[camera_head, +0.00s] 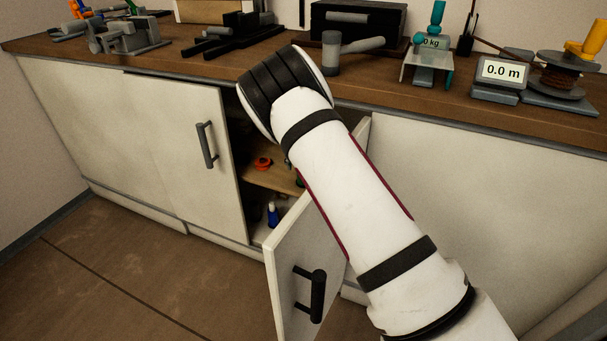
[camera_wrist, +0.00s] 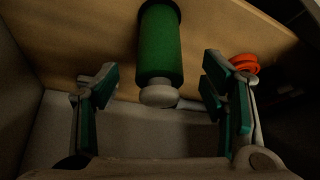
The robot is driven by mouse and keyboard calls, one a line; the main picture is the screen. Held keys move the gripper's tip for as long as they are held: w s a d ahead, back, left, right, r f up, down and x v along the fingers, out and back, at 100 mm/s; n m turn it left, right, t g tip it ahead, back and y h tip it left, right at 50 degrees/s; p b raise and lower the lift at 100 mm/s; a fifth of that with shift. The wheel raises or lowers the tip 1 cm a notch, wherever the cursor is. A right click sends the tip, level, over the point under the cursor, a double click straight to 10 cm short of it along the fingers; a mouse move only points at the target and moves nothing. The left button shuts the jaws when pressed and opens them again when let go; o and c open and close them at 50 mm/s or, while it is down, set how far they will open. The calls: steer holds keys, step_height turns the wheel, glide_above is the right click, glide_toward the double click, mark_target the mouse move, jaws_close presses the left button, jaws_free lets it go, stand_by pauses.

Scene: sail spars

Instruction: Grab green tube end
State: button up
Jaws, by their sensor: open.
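In the wrist view a green tube (camera_wrist: 160,45) with a pale rounded end (camera_wrist: 159,93) lies on a wooden shelf (camera_wrist: 100,40). My gripper (camera_wrist: 158,95) is open, with one finger to the left of the tube and one to the right. There is a gap on both sides, and nothing is held. In the head view my arm reaches into the open cabinet and hides the gripper and most of the tube.
An orange-red ring-shaped thing (camera_wrist: 244,64) sits behind the right finger, also in the head view (camera_head: 263,163). A cabinet door (camera_head: 305,265) stands open beside my arm. A blue bottle (camera_head: 272,214) stands on the lower level. The worktop (camera_head: 200,72) above is crowded.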

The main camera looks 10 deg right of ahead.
steer(key=shift+w+d+f+b, duration=0.1)
steer(key=shift+w+d+b, duration=0.05)
steer(key=shift+w, duration=0.45)
steer(key=shift+w+d+f+b, duration=0.1)
steer(key=shift+w+d+b, duration=0.05)
steer(key=shift+w, duration=0.45)
steer(key=shift+b+x, duration=0.3)
steer(key=shift+x, duration=1)
steer(key=shift+s, duration=0.1)
steer(key=c, duration=1.4)
